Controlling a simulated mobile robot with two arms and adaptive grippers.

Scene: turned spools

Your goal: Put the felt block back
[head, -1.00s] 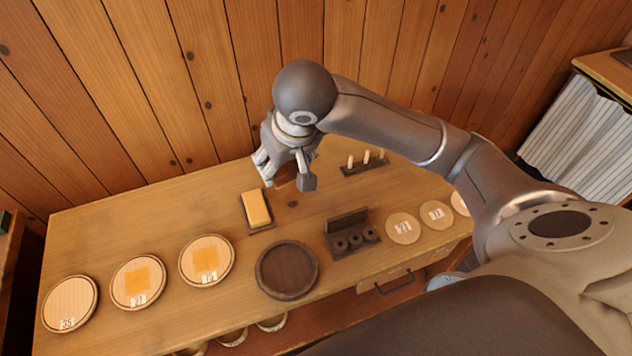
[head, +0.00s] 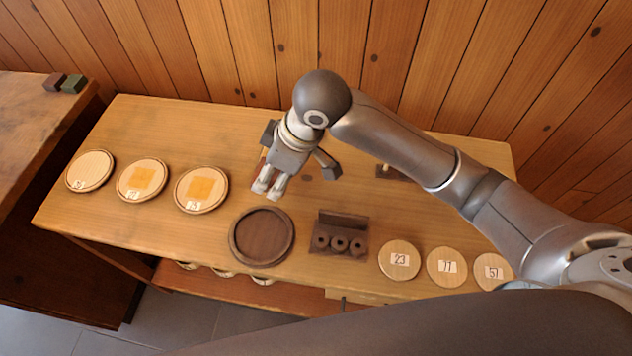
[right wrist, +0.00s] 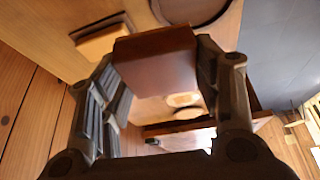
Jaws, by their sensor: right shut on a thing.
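A reddish-brown block (right wrist: 155,62), which looks like the felt block, is held between the two dark fingers of my right gripper (right wrist: 160,80) in the right wrist view. In the head view my right gripper (head: 272,178) is over the table behind the round dark tray; only a sliver of the block (head: 262,165) shows beside the fingers. A yellow block (right wrist: 108,42) lies on a dark base (right wrist: 97,25) below the held block in the right wrist view; my gripper covers them in the head view. My left gripper is not in view.
Three rimmed plates (head: 143,180) stand left of the round dark tray (head: 262,236). A dark rack (head: 340,236) with three rings and three numbered discs (head: 399,260) lie right. My arm partly hides a peg stand (head: 390,172). A side bench (head: 38,125) carries brown (head: 54,82) and green (head: 74,84) blocks.

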